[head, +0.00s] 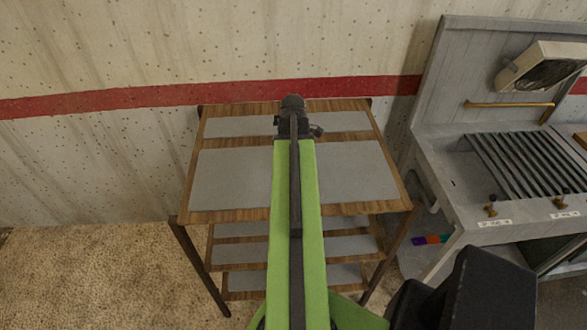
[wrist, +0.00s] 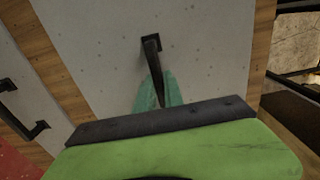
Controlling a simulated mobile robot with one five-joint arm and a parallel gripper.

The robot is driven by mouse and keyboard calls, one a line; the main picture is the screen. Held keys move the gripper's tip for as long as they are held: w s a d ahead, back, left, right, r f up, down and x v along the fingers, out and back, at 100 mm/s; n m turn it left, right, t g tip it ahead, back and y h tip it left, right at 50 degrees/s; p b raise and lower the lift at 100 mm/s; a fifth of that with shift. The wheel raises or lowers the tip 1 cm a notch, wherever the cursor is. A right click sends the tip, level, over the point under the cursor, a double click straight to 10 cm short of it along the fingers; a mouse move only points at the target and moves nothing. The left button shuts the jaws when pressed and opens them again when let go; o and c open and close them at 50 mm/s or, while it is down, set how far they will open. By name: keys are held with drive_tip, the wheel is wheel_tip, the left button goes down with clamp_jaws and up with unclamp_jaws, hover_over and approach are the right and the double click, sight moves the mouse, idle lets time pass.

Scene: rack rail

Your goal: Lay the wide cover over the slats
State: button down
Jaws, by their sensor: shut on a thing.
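The wide cover (head: 235,178) is a grey panel lying flat on the top of a wooden rack, and it fills much of the wrist view (wrist: 95,45). It has a black handle (wrist: 150,45). My gripper (wrist: 158,93), with teal fingers, is shut on this handle. In the head view my green arm hides the gripper and the handle. The slats (head: 525,160) are dark parallel bars set in a grey bench to the right of the rack.
A narrower grey panel (head: 230,126) lies behind the wide cover; its black handle (wrist: 22,125) shows in the wrist view. The rack (head: 240,216) has lower shelves with grey panels. A boxy hood (head: 545,68) and brass bar (head: 510,104) sit above the bench (head: 440,175). Brass knobs line its front.

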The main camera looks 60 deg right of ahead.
drive_tip(key=shift+f, duration=0.1)
drive_tip(key=c, duration=1.5)
unclamp_jaws()
drive_tip(key=shift+o, duration=0.2)
drive_tip(key=shift+r, duration=0.2)
wheel_tip(320, 180, up, 12)
drive_tip(key=p, duration=1.2)
